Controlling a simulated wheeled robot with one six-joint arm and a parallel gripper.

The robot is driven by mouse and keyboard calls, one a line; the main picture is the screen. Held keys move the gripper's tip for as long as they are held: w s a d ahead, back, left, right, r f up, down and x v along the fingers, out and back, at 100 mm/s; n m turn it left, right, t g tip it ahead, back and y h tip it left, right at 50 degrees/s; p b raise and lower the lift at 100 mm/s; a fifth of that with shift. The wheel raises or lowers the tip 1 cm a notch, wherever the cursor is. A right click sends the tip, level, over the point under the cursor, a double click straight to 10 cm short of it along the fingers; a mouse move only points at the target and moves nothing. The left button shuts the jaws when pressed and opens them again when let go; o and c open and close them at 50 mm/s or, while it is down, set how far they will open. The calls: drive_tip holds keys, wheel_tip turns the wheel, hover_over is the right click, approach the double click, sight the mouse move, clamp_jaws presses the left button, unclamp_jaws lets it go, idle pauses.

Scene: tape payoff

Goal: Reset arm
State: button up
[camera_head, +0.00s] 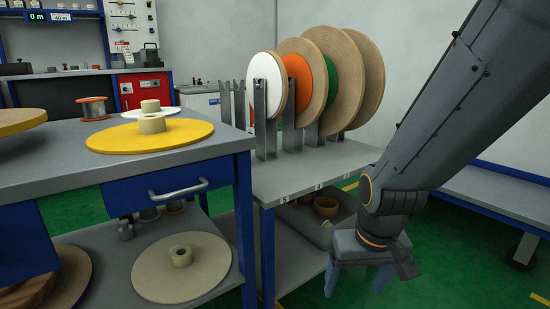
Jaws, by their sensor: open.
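My dark grey arm comes down from the upper right to a wrist with orange rings.
A grey bench (500,190) stands at right. Green floor is free at lower right.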

drive_tip(key=s+a+r+n+g+y+p, duration=0.1)
drive_tip(key=s+a+r+n+p, duration=0.15)
drive_tip(key=s+a+r, duration=0.5)
drive_tip(key=s+a+r+n+g+y+p, duration=0.15)
drive_tip(key=s+a+r+n, duration=0.3)
drive_tip(key=s+a, duration=0.5)
drive_tip(key=d+r+m+h+p, duration=0.1)
drive_tip(key=d+r+m+p, duration=0.1)
drive_tip(key=d+r+p, duration=0.4)
drive_tip(key=d+r+m+p, duration=0.3)
drive_tip(key=d+r+p, duration=0.4)
drive_tip(key=r+p, duration=0.6)
drive_tip(key=d+r+m+h+p, duration=0.1)
drive_tip(key=d+r+p, duration=0.6)
drive_tip(key=p, duration=1.1)
wheel_tip(320, 180, up, 2)
drive_tip(key=shift+w+r+m+h+p, duration=0.15)
drive_tip(key=shift+w+m+h+p, duration=0.15)
drive_tip(key=shift+m, duration=0.5)
